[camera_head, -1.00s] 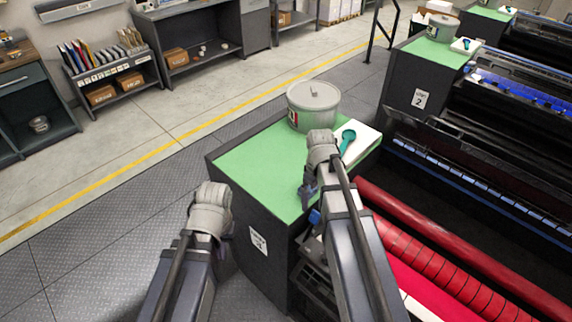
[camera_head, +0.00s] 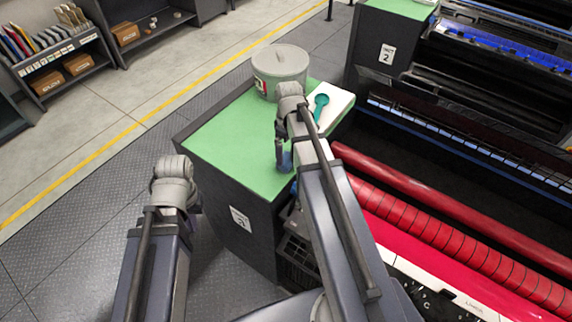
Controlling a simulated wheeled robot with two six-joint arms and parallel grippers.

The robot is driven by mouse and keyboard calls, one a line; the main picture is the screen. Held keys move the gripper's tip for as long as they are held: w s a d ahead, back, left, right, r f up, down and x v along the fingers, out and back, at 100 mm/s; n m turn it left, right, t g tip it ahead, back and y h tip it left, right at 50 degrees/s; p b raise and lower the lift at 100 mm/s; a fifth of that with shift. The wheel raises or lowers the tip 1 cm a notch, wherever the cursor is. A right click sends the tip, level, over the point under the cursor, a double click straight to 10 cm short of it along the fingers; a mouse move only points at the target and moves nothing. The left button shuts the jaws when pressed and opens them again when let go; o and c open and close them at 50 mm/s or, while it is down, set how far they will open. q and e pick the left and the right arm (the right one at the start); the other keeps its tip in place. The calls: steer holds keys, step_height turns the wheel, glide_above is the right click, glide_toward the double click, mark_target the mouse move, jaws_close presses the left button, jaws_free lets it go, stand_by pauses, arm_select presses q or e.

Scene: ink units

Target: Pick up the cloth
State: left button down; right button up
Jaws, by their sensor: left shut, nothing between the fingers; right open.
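I cannot make out a cloth for certain. A small blue patch (camera_head: 286,161) shows at the fingers of my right gripper (camera_head: 281,146), over the green top of the near ink unit (camera_head: 228,150); it may be a cloth, and I cannot tell whether they touch. My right gripper is open, pointing down near the top's right edge. My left gripper (camera_head: 193,201) is shut and empty, left of the unit, largely hidden behind its own wrist.
A grey lidded bucket (camera_head: 279,68) stands at the back of the green top. Beside it, a teal scoop (camera_head: 319,106) lies on a white pad (camera_head: 338,103). Red press rollers (camera_head: 420,215) are to the right. Open floor (camera_head: 95,170) lies left.

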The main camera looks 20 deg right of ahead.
mark_target(287, 158)
steer(key=shift+w+a+f+b, duration=0.1)
steer(key=shift+w+f+b, duration=0.05)
steer(key=shift+f+b, duration=1.2)
steer(key=shift+w+a+f+b, duration=0.1)
steer(key=shift+w+f+b, duration=0.05)
steer(key=shift+f+b, duration=1.15)
steer(key=shift+r, duration=0.1)
steer(key=shift+c, duration=0.2)
steer(key=c, duration=1.1)
steer(key=shift+r, duration=0.15)
step_height(287, 158, up, 10)
steer(key=p, duration=1)
